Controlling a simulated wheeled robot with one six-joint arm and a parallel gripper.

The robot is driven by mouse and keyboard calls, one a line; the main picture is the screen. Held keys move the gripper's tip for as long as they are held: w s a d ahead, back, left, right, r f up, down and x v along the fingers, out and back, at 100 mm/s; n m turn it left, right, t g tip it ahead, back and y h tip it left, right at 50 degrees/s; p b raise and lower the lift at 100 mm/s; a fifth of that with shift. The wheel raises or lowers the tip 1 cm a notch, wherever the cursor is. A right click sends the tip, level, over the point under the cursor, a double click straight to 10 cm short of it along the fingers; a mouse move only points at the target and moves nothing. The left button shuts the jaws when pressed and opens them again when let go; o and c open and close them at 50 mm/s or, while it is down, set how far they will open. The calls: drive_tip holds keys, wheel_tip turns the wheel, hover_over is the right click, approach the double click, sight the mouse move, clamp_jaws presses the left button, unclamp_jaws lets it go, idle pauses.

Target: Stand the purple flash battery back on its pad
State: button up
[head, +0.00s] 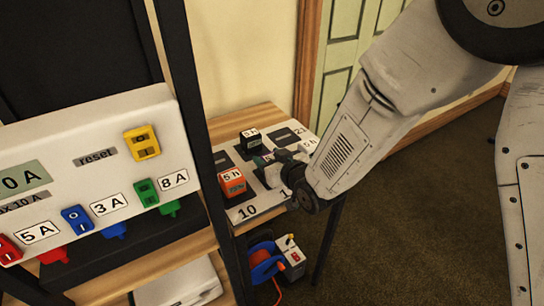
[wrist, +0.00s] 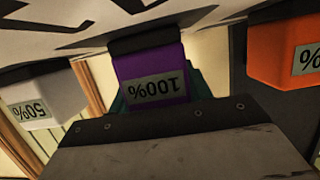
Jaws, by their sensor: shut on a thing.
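The purple flash battery (wrist: 156,78) shows in the wrist view with a "100%" label upside down. My gripper (wrist: 160,98) is shut on it, with a teal finger showing behind it. The battery's dark end is toward the white board (wrist: 225,20) with black markings. I cannot tell whether it touches the board or a pad. In the head view my gripper (head: 266,162) is low over the board (head: 268,200), among its dark pads. The battery is largely hidden there by my gripper, and the pad under it is not clear.
An orange battery (head: 232,182) stands close left of my gripper and a black battery (head: 250,140) behind it. A white battery (wrist: 32,105) is on the other side in the wrist view. A bare dark pad (head: 287,136) shows behind. A dark post (head: 190,110) stands left.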

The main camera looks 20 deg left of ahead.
drive_tip(key=o, duration=1.3)
